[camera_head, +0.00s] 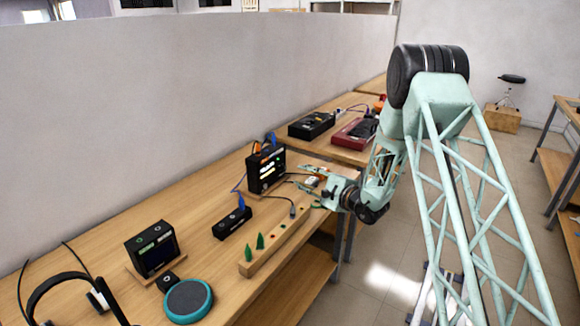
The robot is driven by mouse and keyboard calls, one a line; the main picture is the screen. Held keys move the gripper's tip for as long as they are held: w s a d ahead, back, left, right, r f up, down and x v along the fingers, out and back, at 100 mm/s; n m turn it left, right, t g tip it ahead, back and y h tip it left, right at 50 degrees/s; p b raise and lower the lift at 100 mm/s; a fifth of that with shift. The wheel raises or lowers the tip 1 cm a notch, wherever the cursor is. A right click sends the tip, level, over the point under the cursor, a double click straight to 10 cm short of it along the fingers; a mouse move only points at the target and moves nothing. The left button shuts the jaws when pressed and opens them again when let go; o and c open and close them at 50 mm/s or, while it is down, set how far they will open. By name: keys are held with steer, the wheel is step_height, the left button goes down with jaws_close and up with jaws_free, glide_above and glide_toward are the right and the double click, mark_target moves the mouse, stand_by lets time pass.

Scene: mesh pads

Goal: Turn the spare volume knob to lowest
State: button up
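Which part is the spare volume knob, I cannot tell from this view. A low black box (232,223) with small round knobs or buttons on top lies on the bench at the middle left. Behind it stands a black device (266,168) with a lit front. My gripper (300,178) is over the bench's front edge, right of the lit device and apart from the low box. Its pale green fingers look spread, with nothing clearly held. The fingertips are small and partly lost against the cables and a small white item behind them.
A wooden strip (262,258) with green cones lies along the front edge. A black display unit (153,250), a round teal-rimmed device (188,301) and headphones (75,284) are nearer. Black and red boxes (354,132) sit farther back. A wall (180,95) bounds the bench's rear.

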mark_target(285, 168)
steer(key=w+d+r+m+g+p, duration=0.3)
steer(key=d+m+g+p, duration=0.2)
steer(key=m+p, duration=0.4)
steer(key=shift+w+r+m+g+y+p, duration=0.15)
steer(key=shift+r+m+g+y+p, duration=0.2)
steer(key=shift+p, duration=2.2)
steer(key=shift+a+f, duration=0.1)
steer(key=shift+f, duration=0.05)
steer(key=shift+x, duration=6.8)
steer(key=shift+c, duration=0.5)
steer(key=c, duration=0.7)
